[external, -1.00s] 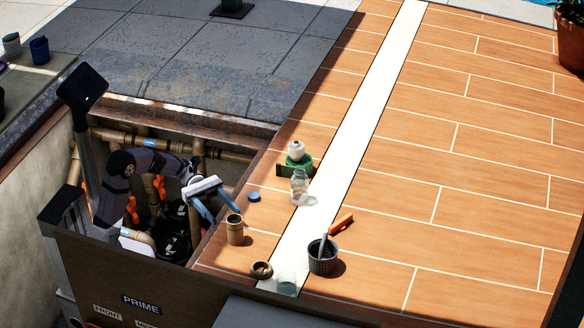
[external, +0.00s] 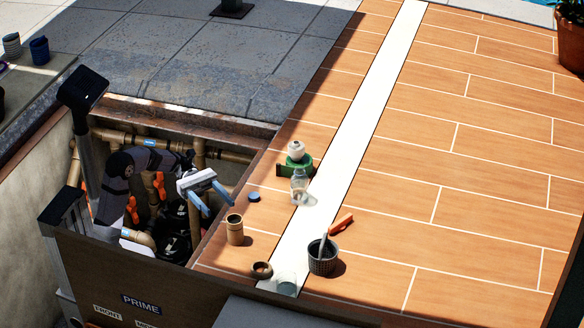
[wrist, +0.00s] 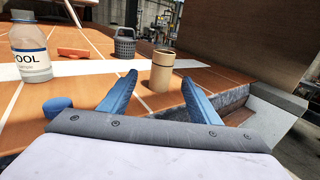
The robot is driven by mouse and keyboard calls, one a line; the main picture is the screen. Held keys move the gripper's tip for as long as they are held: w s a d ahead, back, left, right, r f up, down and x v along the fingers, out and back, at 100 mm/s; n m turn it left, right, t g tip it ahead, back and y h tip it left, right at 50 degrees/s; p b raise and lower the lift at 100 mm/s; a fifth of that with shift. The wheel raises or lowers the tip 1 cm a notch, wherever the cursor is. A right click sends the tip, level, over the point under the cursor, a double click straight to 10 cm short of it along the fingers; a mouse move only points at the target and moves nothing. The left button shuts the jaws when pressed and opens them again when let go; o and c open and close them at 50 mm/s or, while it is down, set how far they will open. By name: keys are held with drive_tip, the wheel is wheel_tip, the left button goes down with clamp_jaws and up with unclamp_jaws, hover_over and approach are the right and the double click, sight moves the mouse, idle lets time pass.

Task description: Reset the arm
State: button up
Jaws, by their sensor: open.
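My gripper (external: 215,200) is over the pit's edge in the external view, its blue fingers spread apart and empty. In the wrist view the open fingers (wrist: 157,97) point toward the deck, with nothing between them. A tan cylinder (external: 235,229) stands upright on the deck just in front of the fingers. It also shows in the wrist view (wrist: 162,72), beyond the right finger and apart from it. A clear bottle (external: 299,186) stands to the right of the gripper; its POOL label shows in the wrist view (wrist: 31,58). A blue cap (external: 254,196) lies near the gripper.
Pipes (external: 150,140) fill the pit.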

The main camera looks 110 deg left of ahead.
drive_tip(key=w+a+r+n+y+p, duration=0.1)
drive_tip(key=w+r+n+y+p, duration=0.5)
drive_tip(key=w+n+p, duration=0.45)
drive_tip(key=w+a+r+n+y+p, duration=0.1)
drive_tip(key=w+r+n+y+p, duration=0.55)
drive_tip(key=n, duration=0.65)
drive_tip(key=s+d+n+g+p, duration=0.2)
drive_tip(key=n+p, duration=0.1)
drive_tip(key=n, duration=0.1)
drive_tip(key=s+d+n+g+y+p, duration=0.1)
drive_tip(key=s+d+n+g+p, duration=0.1)
drive_tip(key=d+n+p, duration=0.1)
drive_tip(key=s+d+f+n+g+y+p, duration=0.1)
drive_tip(key=s+d+n+g+p, duration=0.1)
drive_tip(key=n, duration=0.5)
drive_tip(key=shift+s+d+g+p, duration=0.2)
drive_tip(key=shift+g+p, duration=0.4)
drive_tip(key=shift+p, duration=0.75)
drive_tip(key=s+d+f+n+g+h+p, duration=0.2)
drive_tip(key=s+d+f+n+g, duration=0.15)
drive_tip(key=s+d, duration=0.55)
drive_tip(key=s+d+f+n+g+h+p, duration=0.15)
drive_tip(key=s+d+f+g, duration=0.25)
drive_tip(key=s+d, duration=0.5)
drive_tip(key=shift+h, duration=0.3)
wheel_tip(320, 180, down, 5)
drive_tip(key=b, duration=0.5)
drive_tip(key=shift+s+r, duration=0.1)
